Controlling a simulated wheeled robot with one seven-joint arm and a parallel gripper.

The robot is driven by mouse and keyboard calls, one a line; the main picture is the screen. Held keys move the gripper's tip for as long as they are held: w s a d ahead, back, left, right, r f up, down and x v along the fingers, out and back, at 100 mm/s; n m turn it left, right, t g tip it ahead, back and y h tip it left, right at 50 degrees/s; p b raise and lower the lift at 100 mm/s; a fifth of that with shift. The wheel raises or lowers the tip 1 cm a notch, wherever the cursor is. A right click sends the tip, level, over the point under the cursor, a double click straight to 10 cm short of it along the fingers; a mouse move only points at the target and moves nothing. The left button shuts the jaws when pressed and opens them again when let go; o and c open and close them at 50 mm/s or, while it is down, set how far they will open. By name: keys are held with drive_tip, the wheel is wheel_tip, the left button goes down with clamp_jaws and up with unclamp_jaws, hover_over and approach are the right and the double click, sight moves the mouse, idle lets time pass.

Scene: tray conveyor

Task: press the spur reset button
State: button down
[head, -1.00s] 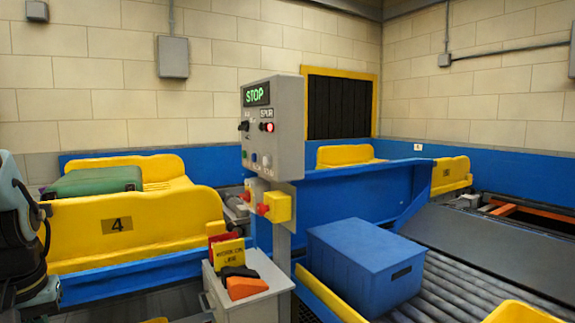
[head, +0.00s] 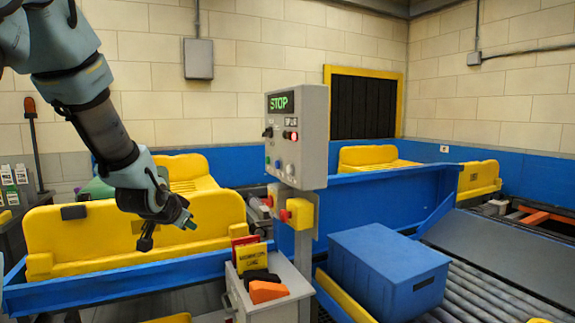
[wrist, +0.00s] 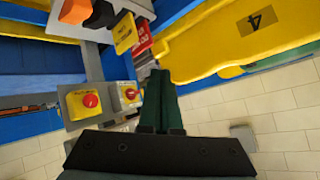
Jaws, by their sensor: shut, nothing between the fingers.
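A grey control panel (head: 312,140) on a post carries a green-lit STOP display (head: 281,103). Under the SPUR label (head: 291,122) are small controls, one of them red (head: 294,135). Lower on the face are small blue and white buttons (head: 290,168); their labels are too small to read, so I cannot tell which is the spur reset button. My gripper (head: 190,223) is shut and empty, left of the panel and below its buttons, in front of a yellow tray (head: 100,240). Its green fingers (wrist: 161,74) are together in the wrist view; the panel face is not recognisable there.
Yellow boxes with red push buttons (head: 301,212) (wrist: 90,101) sit below the panel. A grey cabinet (head: 290,290) holds red, yellow, black and orange items. A blue crate (head: 380,270) rests on rollers at right. Open air separates my gripper from the panel.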

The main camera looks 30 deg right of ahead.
sight(289, 170)
drive_tip(key=d+r+m+h, duration=0.3)
drive_tip(key=d+r, duration=0.2)
drive_tip(key=d, duration=0.3)
drive_tip(key=d+r+m+t+h+p, duration=0.1)
drive_tip(key=d+r+m+h, duration=0.1)
drive_tip(key=d+r+h, duration=0.2)
drive_tip(key=d+r, duration=0.2)
drive_tip(key=d, duration=0.2)
drive_tip(key=shift+w+r+m, duration=0.15)
drive_tip(key=shift+m, duration=0.25)
drive_tip(key=shift+d+p, duration=0.1)
drive_tip(key=shift+p, duration=0.2)
drive_tip(key=s+d, duration=0.1)
drive_tip(key=d, duration=0.7)
drive_tip(key=shift+d, duration=0.25)
idle(0.5)
drive_tip(key=shift+s+d+b, duration=0.1)
drive_tip(key=shift+d+b, duration=0.35)
drive_tip(key=shift+b, duration=0.05)
